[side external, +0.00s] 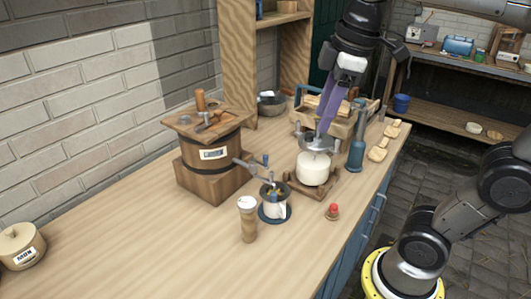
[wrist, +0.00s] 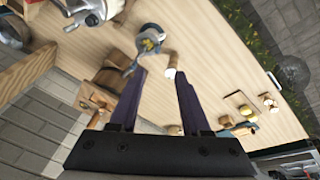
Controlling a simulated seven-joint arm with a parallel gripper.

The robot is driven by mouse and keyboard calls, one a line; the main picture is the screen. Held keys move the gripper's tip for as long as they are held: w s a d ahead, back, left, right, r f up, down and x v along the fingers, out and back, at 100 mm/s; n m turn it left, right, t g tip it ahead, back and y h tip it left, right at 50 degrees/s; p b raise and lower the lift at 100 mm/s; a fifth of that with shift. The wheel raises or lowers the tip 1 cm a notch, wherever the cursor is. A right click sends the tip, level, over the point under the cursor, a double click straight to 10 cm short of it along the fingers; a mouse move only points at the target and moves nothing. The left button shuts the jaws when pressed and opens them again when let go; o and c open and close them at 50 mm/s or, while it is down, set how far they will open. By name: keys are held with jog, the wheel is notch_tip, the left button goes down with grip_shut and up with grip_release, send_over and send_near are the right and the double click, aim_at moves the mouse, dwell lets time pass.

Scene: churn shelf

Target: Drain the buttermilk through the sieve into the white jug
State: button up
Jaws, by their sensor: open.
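The wooden churn (side external: 212,175) with dark bands and a label stands left of centre in the side view, a grey tap-like part at its right. In front of that part a small pale jug (side external: 280,212) stands on a round blue base, with a sieve-like piece and yellowish bits at its mouth. The jug's top also shows in the wrist view (wrist: 151,40). The jug's contents are unclear. My gripper (side external: 324,128) is open, its purple fingers pointing down behind and right of the jug, above a metal pan. In the wrist view nothing is between its fingertips (wrist: 161,70).
A cream round vessel (side external: 313,170) under the metal pan (side external: 317,145) stands close to my gripper. A blue bottle (side external: 356,155), a wooden crate (side external: 345,120), a wooden cylinder (side external: 248,222) and a red-topped item (side external: 332,212) stand nearby.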

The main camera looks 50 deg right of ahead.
jog(key=w+d+f+n+g, duration=0.2)
jog(key=w+g, duration=0.1)
jog(key=w, duration=1.2)
jog(key=f, duration=1.4)
jog(key=shift+s+a, duration=0.2)
jog(key=shift+s, duration=0.05)
grip_shut()
